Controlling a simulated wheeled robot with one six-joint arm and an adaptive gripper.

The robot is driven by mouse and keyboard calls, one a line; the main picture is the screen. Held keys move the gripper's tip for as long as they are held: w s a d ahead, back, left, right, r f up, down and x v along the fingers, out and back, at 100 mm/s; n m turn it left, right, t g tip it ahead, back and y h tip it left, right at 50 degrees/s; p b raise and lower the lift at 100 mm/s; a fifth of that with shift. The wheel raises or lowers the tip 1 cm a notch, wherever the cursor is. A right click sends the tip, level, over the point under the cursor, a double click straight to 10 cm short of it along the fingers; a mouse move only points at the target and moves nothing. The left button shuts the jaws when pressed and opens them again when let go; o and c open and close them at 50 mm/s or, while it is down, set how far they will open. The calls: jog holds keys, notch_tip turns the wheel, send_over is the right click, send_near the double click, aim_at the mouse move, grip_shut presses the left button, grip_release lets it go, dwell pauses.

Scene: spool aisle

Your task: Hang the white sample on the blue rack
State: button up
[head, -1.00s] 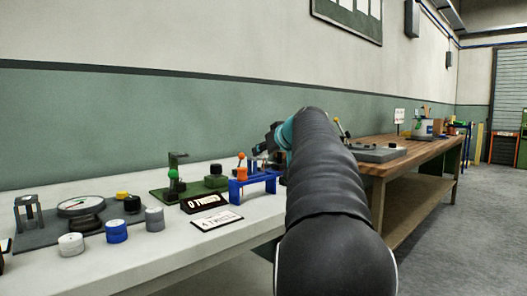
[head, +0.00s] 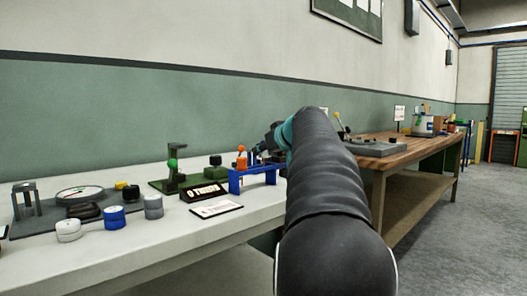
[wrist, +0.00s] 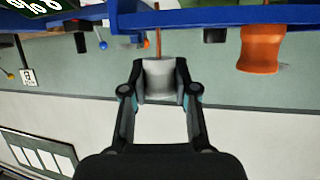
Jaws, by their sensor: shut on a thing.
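My gripper (wrist: 158,82) is shut on the white sample (wrist: 158,66), a pale short cylinder between its two fingertips in the wrist view, which looks upside down. The blue rack (wrist: 205,16) crosses the top of that view. A thin copper-coloured rod (wrist: 158,38) stands between the sample and the rack; I cannot tell whether the sample is around it. An orange sample (wrist: 262,48) is at the rack to the right. In the head view the blue rack (head: 252,180) stands on the white bench, and my arm hides most of the gripper and the white sample.
White (head: 68,231), blue (head: 115,217) and grey (head: 153,207) spools stand at the left of the bench (head: 190,240). A round dial (head: 80,193), a green stand (head: 173,180) and a black sign (head: 203,192) are near. A wooden table (head: 415,152) stands to the right.

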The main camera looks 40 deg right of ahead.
jog(key=shift+f+b, duration=1.1)
jog(key=shift+f, duration=0.1)
jog(key=o, duration=1.1)
jog(key=shift+s+r, duration=0.1)
jog(key=v, duration=1.2)
